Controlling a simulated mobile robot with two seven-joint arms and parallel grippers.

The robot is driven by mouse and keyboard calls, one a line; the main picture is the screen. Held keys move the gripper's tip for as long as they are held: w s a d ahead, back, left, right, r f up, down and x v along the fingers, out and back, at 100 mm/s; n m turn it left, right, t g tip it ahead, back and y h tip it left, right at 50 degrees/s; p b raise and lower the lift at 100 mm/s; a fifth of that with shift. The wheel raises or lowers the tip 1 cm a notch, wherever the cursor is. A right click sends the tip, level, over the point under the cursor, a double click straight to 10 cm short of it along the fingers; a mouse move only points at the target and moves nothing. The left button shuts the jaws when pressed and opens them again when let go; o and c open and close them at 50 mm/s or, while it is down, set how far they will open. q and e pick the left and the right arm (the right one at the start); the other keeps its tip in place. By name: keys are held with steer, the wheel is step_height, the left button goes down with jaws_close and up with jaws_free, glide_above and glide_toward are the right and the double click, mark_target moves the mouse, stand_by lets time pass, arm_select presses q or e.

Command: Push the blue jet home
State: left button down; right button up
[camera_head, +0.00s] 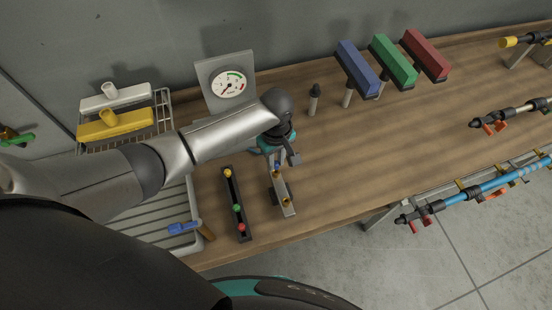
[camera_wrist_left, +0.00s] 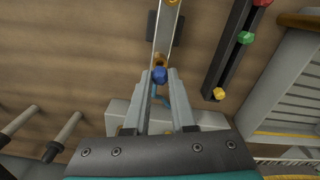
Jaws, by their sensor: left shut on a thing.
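The blue jet (camera_wrist_left: 160,75) is a small blue knob between the tips of my left gripper (camera_wrist_left: 160,82), which is shut on it. In the head view the blue jet (camera_head: 277,167) is a small spot just below my left gripper (camera_head: 276,161). It is at the far end of a narrow grey holder (camera_head: 285,197) with brass fittings. A brass fitting (camera_wrist_left: 159,60) is right by the jet in the left wrist view. I cannot tell how deep the jet sits. My right gripper is not in view.
A dark rack (camera_head: 229,190) with yellow, green and red jets lies left of the holder. A pressure gauge (camera_head: 228,85) stands behind. Blue, green and red blocks on posts stand at the back right. The right middle of the wooden bench (camera_head: 345,165) is clear.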

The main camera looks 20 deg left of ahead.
mark_target(276, 163)
arm_select(q)
steer(key=shift+p, duration=0.35)
steer(key=shift+f+b, duration=0.85)
steer(key=shift+f, duration=0.5)
steer(key=c, duration=0.7)
jaws_free()
steer(key=shift+o, duration=0.2)
steer(key=shift+r, duration=0.1)
step_height(276, 163, up, 15)
steer(key=p, duration=0.1)
steer(key=shift+p, duration=0.4)
